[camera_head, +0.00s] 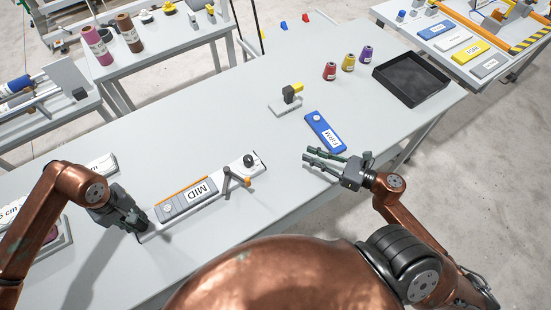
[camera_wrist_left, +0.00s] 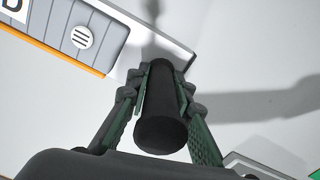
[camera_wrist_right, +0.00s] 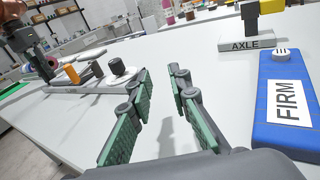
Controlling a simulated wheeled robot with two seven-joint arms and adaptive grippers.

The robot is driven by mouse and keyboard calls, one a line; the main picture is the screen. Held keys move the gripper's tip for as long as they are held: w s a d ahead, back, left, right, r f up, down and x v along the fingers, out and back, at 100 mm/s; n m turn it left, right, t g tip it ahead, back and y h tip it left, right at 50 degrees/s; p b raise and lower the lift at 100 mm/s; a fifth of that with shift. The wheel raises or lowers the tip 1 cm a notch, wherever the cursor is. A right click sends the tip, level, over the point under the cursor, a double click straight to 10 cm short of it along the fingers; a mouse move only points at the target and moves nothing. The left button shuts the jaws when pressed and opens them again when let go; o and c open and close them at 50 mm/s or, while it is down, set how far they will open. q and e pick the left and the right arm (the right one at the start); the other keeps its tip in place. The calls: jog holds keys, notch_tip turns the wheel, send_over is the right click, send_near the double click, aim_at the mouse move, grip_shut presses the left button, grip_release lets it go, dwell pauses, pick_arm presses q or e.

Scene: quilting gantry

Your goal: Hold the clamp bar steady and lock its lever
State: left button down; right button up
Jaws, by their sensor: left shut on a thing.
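The clamp bar (camera_head: 218,190) is a long pale bar lying diagonally on the table, with a grey block labelled MID (camera_head: 190,198) and an orange strip along it. A dark lever (camera_head: 228,181) with an orange tip stands near its right part, beside a black knob (camera_head: 249,160). In the left wrist view, my left gripper (camera_wrist_left: 160,85) is shut on a black cylindrical handle (camera_wrist_left: 160,125) at the bar's left end. My right gripper (camera_head: 314,157) is open and empty, right of the bar; its fingers stand apart in the right wrist view (camera_wrist_right: 160,82).
A blue FIRM block (camera_head: 324,132) lies just beyond my right gripper. Behind it is an AXLE stand (camera_head: 286,105). Thread spools (camera_head: 348,62) and a black tray (camera_head: 411,98) are at the far right. The table between bar and right gripper is clear.

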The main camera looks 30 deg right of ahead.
pick_arm(q)
jog(key=shift+s+a+f, duration=0.1)
jog(key=shift+f, duration=0.15)
pick_arm(e)
jog(key=a+r+n+y, duration=0.1)
jog(key=w+a+r+n+g+y, duration=0.1)
jog(key=a+y, duration=0.1)
jog(key=a+n+g+y, duration=0.1)
jog(key=a, duration=0.1)
jog(key=shift+w+r+y, duration=0.3)
jog(key=shift+r+y, duration=0.1)
jog(key=c, duration=0.3)
jog(key=a+r+n+g+y, duration=0.1)
jog(key=n+g+y, duration=0.1)
jog(key=a+r+n+g+y, duration=0.1)
jog(key=a+r+n+g, duration=0.1)
jog(key=n+g, duration=0.1)
jog(key=a+r+n+g+y, duration=0.2)
jog(key=g, duration=0.1)
jog(key=shift+s+y, duration=0.3)
jog(key=shift+s, duration=0.1)
grip_shut()
jog(key=w+d+f+n+g+h, duration=0.3)
jog(key=w+d+n+g+h, duration=0.15)
jog(key=g, duration=0.25)
jog(key=shift+y, duration=0.25)
jog(key=x, duration=1.2)
jog(key=shift+s+r, duration=0.2)
jog(key=shift+r, duration=0.15)
jog(key=shift+a, duration=0.65)
